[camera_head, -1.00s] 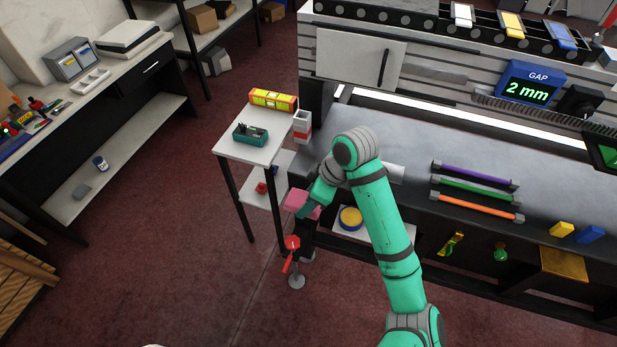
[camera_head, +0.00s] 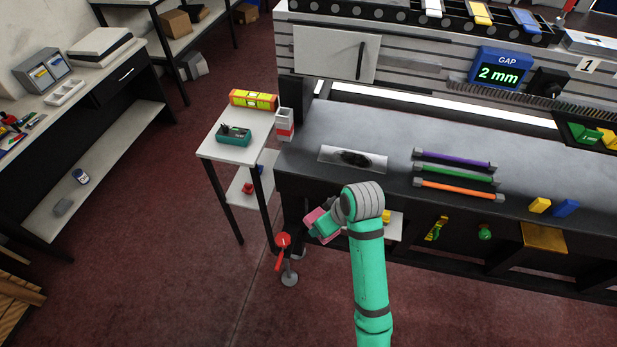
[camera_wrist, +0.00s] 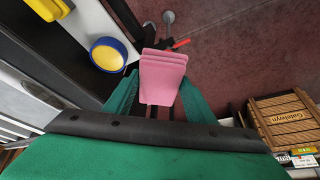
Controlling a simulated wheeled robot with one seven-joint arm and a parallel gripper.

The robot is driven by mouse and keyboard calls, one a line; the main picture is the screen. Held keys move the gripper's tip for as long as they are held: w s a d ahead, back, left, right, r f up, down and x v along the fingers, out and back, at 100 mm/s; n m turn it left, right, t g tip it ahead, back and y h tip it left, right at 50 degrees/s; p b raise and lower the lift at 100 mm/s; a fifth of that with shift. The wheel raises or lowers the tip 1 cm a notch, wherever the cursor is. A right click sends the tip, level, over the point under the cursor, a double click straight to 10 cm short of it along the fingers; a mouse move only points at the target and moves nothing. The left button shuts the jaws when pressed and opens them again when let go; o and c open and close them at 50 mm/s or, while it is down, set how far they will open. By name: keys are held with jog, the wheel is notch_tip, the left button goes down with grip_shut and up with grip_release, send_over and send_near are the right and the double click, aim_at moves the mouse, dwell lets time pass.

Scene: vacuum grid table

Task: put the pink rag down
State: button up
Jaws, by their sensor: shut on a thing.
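The pink rag (camera_wrist: 162,76) is a folded, layered pad between the fingers of my gripper (camera_wrist: 160,100) in the wrist view. My gripper is shut on it. In the head view the pink rag (camera_head: 315,216) shows at the end of my green arm, in front of the bench's front edge and right of the red-handled lever. My gripper (camera_head: 322,230) is partly hidden there by the wrist. The rag is held in the air, apart from the bench top.
A red-handled lever (camera_head: 282,240) stands on the floor close by. A shelf (camera_head: 394,229) under the bench holds a yellow and blue round tin (camera_wrist: 108,54). A small side table (camera_head: 220,150) stands left.

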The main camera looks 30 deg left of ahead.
jog(key=w+d+f+m+t+h, duration=0.2)
jog(key=w+d+f+m+h, duration=0.1)
jog(key=d+f+m, duration=1)
jog(key=d+f+h, duration=0.1)
jog(key=d, duration=0.3)
jog(key=shift+w+f+t, duration=0.15)
jog(key=shift+t, duration=0.25)
jog(key=shift+d, duration=0.1)
